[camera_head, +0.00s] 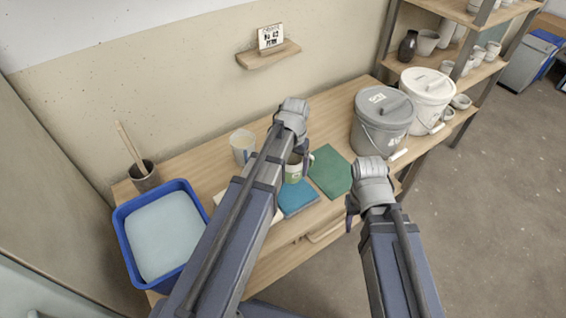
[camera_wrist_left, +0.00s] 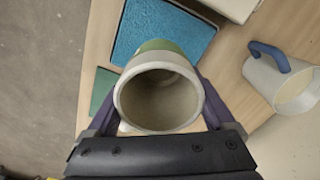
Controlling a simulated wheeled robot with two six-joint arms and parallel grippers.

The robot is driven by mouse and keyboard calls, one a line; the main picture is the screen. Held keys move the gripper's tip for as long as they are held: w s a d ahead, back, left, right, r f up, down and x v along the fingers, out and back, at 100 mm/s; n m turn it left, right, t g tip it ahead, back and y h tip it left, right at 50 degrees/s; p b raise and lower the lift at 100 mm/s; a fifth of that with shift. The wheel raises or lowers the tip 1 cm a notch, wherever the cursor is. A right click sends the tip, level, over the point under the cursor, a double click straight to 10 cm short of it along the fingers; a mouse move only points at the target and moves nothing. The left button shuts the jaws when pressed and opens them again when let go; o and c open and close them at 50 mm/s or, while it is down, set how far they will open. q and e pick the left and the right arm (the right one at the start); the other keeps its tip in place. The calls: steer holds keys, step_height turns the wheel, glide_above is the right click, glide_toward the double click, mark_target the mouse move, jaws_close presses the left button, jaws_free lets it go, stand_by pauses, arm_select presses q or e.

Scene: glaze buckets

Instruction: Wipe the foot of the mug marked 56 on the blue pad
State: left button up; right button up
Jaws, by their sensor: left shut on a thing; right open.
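A mug (camera_head: 293,172) with a pale rim and green on its side is held by my left gripper (camera_head: 298,152); its open mouth faces the camera in the left wrist view (camera_wrist_left: 158,100). The number on it cannot be read. The blue pad (camera_head: 297,199) lies on the table just in front of the mug and also shows beyond it in the left wrist view (camera_wrist_left: 170,28). I cannot tell whether the mug's foot touches the pad; the foot is hidden. My right gripper (camera_head: 350,212) is open and empty near the table's front edge.
A green pad (camera_head: 331,171) lies right of the blue pad. A jug (camera_head: 241,148) with a blue handle stands behind left. A blue basin (camera_head: 165,236) is at the left, beside a dark pot (camera_head: 145,178) with sticks. A grey bucket (camera_head: 381,122) and a white bucket (camera_head: 428,98) stand right.

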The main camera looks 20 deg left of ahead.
mark_target(298, 181)
arm_select(q)
steer(key=shift+s+a, duration=0.15)
steer(key=shift+s, duration=0.2)
steer(key=shift+f+b, duration=2.4)
steer(key=shift+f, duration=0.05)
arm_select(e)
steer(key=shift+s+a+f, duration=0.15)
steer(key=shift+a+f, duration=0.05)
steer(key=shift+f, duration=1.05)
steer(key=shift+s+a+f, duration=0.15)
steer(key=shift+f, duration=1.05)
arm_select(q)
steer(key=shift+f+b, duration=0.6)
arm_select(e)
steer(key=shift+f, duration=0.6)
arm_select(q)
steer(key=shift+w+a, duration=1.15)
steer(key=shift+a, duration=0.25)
steer(key=shift+s+d, duration=1.15)
steer(key=shift+d, duration=0.3)
steer(key=shift+s+d, duration=1.15)
steer(key=shift+d, duration=0.25)
arm_select(e)
steer(key=shift+f, duration=0.1)
